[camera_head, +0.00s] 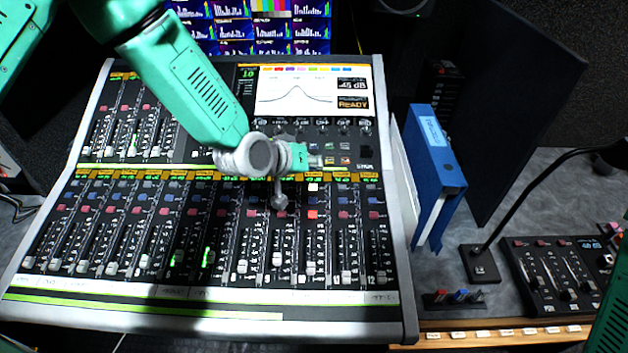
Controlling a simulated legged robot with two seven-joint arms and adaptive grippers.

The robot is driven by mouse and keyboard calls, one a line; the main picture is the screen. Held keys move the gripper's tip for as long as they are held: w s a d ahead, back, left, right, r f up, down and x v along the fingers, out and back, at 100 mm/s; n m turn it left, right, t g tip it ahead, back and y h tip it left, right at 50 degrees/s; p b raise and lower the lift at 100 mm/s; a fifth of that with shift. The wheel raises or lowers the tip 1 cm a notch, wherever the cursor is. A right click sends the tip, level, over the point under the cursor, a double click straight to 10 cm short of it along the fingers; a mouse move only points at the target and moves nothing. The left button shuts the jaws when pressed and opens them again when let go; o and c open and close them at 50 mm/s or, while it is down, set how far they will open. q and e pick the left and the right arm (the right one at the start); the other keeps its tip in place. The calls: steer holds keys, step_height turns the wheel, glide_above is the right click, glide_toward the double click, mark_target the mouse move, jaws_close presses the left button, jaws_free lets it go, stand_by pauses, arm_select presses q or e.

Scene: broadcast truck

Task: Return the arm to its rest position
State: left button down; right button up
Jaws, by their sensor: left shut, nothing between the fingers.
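My left arm (190,85) comes in from the upper left, green with a grey wrist, and reaches over the large mixing console (405,250). My left gripper (318,160) is shut and empty. It points right, above the console's middle band, just below the lit screen (300,95). A dark grey shape (280,200) shows below the wrist; I cannot tell if it is a shadow or a part. A green piece of my right arm shows at the lower right edge; its gripper is out of view.
A blue binder (432,165) stands right of the console. Farther right are a black gooseneck lamp or microphone (520,205) and a small control box (560,275). A dark panel (510,100) stands behind them. Monitors (265,28) are at the back.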

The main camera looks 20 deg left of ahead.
arm_select(q)
steer(key=shift+d, duration=0.1)
steer(key=shift+f, duration=0.1)
steer(key=shift+a, duration=0.45)
